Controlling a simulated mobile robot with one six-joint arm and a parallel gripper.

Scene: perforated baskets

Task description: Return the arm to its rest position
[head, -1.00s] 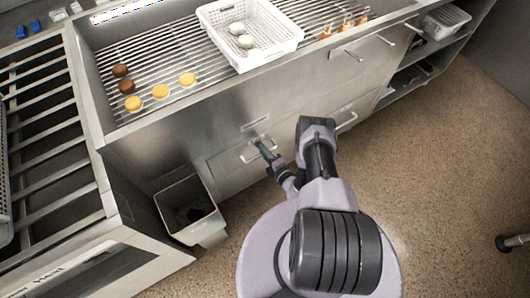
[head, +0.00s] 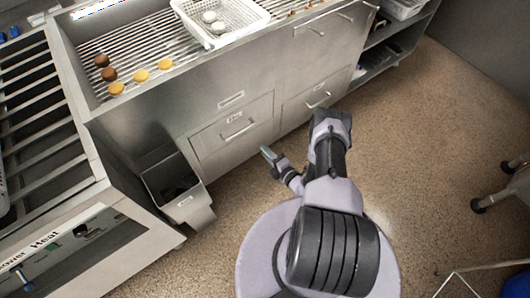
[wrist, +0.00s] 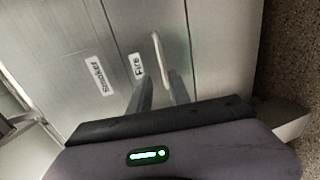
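My arm is folded over my round base in the head view. My gripper (head: 267,151) points toward the drawer front and is apart from it. In the wrist view, the two fingers of my gripper (wrist: 160,84) stand apart with nothing between them, so it is open and empty. Beyond the fingers is a steel drawer labelled "Fire" with a bar handle (wrist: 158,50). In the head view this drawer handle (head: 238,128) is up and left of the gripper. The drawer looks closed.
A grey bin (head: 170,184) stands at the counter's foot, left of my base. A white perforated basket (head: 233,37) with pale round items sits on the counter grill. Brown and yellow rounds (head: 141,76) lie left. Stool legs (head: 478,205) are at right. Floor between is clear.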

